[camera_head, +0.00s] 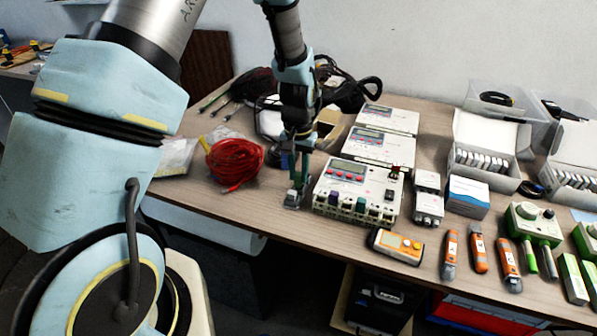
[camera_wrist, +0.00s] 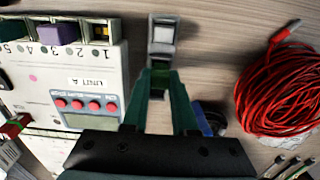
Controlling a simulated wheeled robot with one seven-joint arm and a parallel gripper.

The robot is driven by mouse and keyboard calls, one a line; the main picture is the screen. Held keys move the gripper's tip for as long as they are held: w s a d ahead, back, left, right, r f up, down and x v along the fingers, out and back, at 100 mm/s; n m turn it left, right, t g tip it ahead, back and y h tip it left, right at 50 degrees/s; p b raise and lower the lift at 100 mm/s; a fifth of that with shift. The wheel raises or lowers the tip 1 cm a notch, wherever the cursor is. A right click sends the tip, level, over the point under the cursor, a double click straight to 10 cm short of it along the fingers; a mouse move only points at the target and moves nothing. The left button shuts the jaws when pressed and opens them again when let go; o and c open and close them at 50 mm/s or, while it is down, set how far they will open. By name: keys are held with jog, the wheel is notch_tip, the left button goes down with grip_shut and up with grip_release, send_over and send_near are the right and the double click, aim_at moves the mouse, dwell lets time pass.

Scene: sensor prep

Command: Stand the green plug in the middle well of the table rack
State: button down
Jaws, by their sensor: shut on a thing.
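My gripper (camera_head: 298,178) points down at the front edge of the table, left of the nearest white meter unit. In the wrist view its two teal fingers (camera_wrist: 161,78) are closed around the small green plug (camera_wrist: 160,76), which is mostly hidden between them. The small grey table rack (camera_head: 291,200) is directly below the fingers. In the wrist view the rack (camera_wrist: 162,34) runs away from the fingertips, with one end showing clear beyond them. The plug overlaps the rack in this view; I cannot tell whether it is inside a well or just above it.
The white meter unit (camera_head: 352,190), with coloured plugs in its numbered sockets, stands close on the right. A coiled red cable (camera_head: 234,163) lies to the left. An orange-and-white meter (camera_head: 396,246) lies at the front edge. Bare tabletop lies between cable and rack.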

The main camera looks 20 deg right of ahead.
jog(key=shift+f, duration=0.65)
dwell(1.8)
jog(key=shift+c, duration=2.3)
grip_release()
jog(key=shift+r, duration=0.15)
jog(key=shift+r+p, duration=2.35)
jog(key=shift+r, duration=1.05)
